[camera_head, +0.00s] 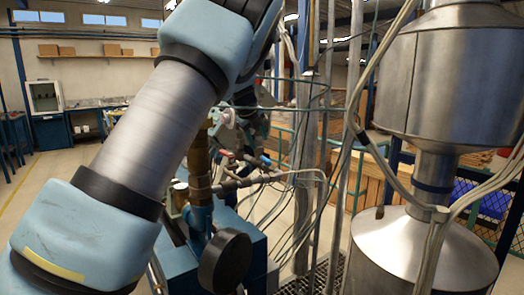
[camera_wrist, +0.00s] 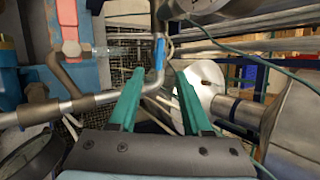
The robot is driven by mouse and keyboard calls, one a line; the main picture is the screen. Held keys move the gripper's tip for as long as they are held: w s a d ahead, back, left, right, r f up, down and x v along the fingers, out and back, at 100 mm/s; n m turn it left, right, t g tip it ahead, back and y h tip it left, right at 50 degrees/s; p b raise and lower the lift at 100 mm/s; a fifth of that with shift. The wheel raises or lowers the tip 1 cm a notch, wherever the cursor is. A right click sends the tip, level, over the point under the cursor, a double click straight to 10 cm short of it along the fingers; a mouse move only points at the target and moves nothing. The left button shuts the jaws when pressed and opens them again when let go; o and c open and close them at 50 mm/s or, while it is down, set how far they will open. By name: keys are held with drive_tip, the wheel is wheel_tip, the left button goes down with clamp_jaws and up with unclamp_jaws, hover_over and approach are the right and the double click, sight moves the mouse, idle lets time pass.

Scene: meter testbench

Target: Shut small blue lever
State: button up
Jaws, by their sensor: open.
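The small blue lever (camera_wrist: 160,54) shows in the wrist view as a narrow blue strip beside a thin upright pipe. In the head view, the blue lever (camera_head: 266,160) is a tiny spot on the pipework right of the brass valve column. My gripper (camera_wrist: 159,72) is open, with its two green fingers pointing toward the lever. The lever appears between and just beyond the fingertips, with no clear contact. How far it is in depth I cannot tell. In the head view my arm hides much of the gripper.
A red lever (camera_wrist: 72,49) sits left of the blue one, near a bent pipe (camera_wrist: 85,104) beside the left finger. A round dark gauge (camera_head: 225,262) stands in front of the pipework. A metal tank (camera_head: 424,254) and hanging cables are on the right.

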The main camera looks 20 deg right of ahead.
sight(265, 158)
drive_tip(key=p+x, duration=0.3)
drive_tip(key=x, duration=0.7)
drive_tip(key=shift+f, duration=0.25)
clamp_jaws()
